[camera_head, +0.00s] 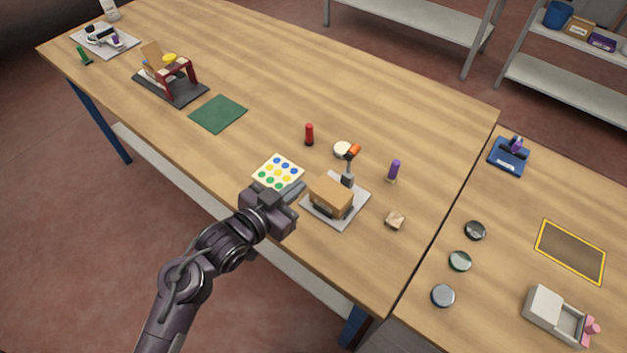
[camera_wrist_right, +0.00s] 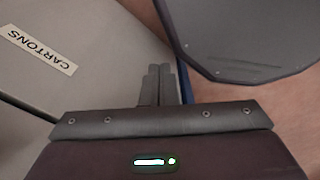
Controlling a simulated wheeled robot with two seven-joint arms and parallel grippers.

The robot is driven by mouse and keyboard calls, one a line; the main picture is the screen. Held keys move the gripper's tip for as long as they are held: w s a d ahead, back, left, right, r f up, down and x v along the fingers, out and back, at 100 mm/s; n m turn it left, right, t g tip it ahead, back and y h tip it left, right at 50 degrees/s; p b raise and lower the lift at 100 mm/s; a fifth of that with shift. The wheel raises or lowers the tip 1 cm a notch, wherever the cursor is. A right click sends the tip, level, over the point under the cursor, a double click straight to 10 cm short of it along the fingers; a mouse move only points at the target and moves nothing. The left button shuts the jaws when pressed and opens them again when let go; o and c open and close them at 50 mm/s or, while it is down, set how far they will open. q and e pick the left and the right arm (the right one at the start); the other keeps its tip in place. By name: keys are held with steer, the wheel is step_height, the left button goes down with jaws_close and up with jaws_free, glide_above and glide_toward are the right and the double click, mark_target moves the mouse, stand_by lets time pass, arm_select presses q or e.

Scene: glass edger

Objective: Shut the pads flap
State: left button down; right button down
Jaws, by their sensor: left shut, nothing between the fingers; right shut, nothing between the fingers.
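No label in view marks the pads flap, and I cannot tell for certain which part it is. A tan box (camera_head: 331,197) sits on a light grey plate (camera_head: 347,218) in the middle of the bench, with an orange-topped grey post (camera_head: 348,178) behind it. My left gripper (camera_head: 299,188) is shut and empty, just left of the tan box, near a white sheet with coloured dots (camera_head: 278,172). Whether its tips touch the box is unclear. My right gripper (camera_wrist_right: 157,84) is shut and empty, over a grey surface labelled CARTONS (camera_wrist_right: 40,50).
A red cylinder (camera_head: 309,134), a purple one (camera_head: 394,170) and a small wooden block (camera_head: 395,220) stand around the plate. A dark red frame fixture (camera_head: 180,76) and green mat (camera_head: 218,113) lie farther left. A white tray (camera_head: 558,317) sits at right.

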arm_select(q)
steer(key=p, duration=0.2)
glide_above(315, 187)
steer(key=shift+s+d+f, duration=0.1)
steer(key=shift+s+f, duration=0.2)
steer(key=shift+f, duration=0.4)
step_height(315, 187, down, 3)
steer(key=shift+r, duration=0.1)
steer(key=shift+a+f, duration=0.25)
steer(key=shift+f, duration=0.45)
steer(key=shift+a+f+b, duration=0.1)
steer(key=shift+f+b, duration=0.3)
steer(key=shift+f, duration=0.55)
steer(key=shift+r, duration=0.1)
